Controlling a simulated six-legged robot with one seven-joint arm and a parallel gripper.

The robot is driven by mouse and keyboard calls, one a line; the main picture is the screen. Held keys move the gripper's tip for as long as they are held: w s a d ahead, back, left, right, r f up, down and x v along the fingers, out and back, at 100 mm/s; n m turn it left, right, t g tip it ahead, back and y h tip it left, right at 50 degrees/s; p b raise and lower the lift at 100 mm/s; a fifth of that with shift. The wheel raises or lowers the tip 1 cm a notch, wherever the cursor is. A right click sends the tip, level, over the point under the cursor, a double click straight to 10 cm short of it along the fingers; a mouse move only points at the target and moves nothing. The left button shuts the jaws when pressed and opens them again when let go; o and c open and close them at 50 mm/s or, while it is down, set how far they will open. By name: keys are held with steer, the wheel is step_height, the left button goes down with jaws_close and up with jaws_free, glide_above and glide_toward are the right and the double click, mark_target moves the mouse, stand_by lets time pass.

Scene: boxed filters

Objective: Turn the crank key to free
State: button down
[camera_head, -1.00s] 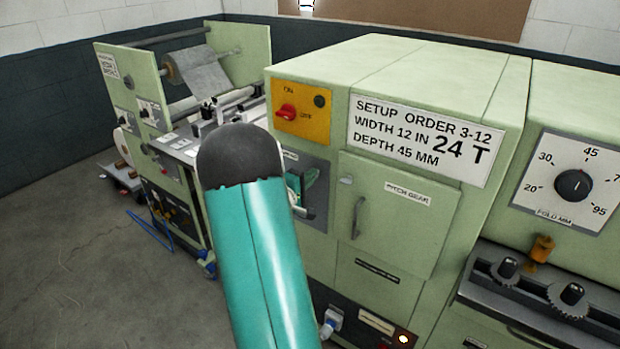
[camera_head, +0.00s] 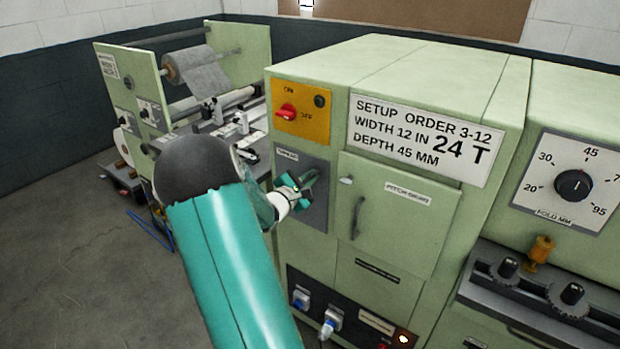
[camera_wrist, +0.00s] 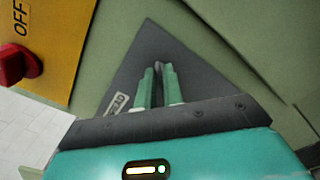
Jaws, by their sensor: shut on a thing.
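My gripper (camera_head: 296,186) is at the dark grey panel (camera_head: 316,212) on the front of the green machine, below the yellow switch plate. In the wrist view my gripper (camera_wrist: 158,70) has its two green fingers close together, pointing at the dark panel (camera_wrist: 190,65), which appears turned. The panel carries a small white label, only partly readable. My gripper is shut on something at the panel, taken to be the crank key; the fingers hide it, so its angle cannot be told.
Above the panel is a yellow plate (camera_head: 316,123) with a red switch (camera_head: 286,112). The pitch gear door (camera_head: 400,215) with its handle is to the right. A dial (camera_head: 573,185) and a gear rack (camera_head: 540,290) are farther right. A roller machine (camera_head: 140,120) stands at left.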

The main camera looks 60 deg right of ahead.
steer(key=shift+n, duration=4.2)
steer(key=c, duration=1.6)
jaws_free()
steer(key=shift+a, duration=0.1)
steer(key=a, duration=0.4)
steer(key=w+a, duration=0.1)
steer(key=a, duration=0.4)
steer(key=w+a, duration=0.1)
steer(key=a, duration=0.3)
steer(key=shift+w+a, duration=0.1)
steer(key=shift+a, duration=0.15)
